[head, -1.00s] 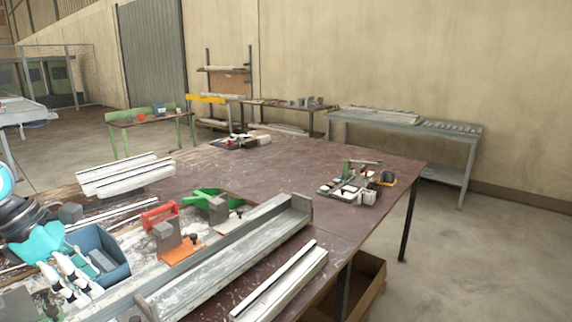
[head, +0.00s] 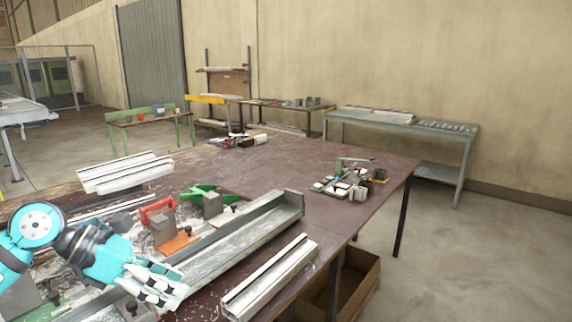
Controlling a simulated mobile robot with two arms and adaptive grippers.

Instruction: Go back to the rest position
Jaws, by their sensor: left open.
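My left gripper (head: 168,287) is in the lower left of the head view, at the end of my turquoise and black arm. Its white and black fingers are open, with nothing seen between them. It shows in front of the near end of the long grey metal channel (head: 238,243), and I cannot tell how far above the bench it is. My right gripper is not in view.
The brown bench (head: 275,160) holds a red clamp (head: 146,212), an orange clamp (head: 176,244), a green clamp (head: 203,190) and white profiles (head: 125,173). Another profile (head: 270,277) lies near the front edge. Small parts (head: 350,180) sit far right; the bench middle is clear.

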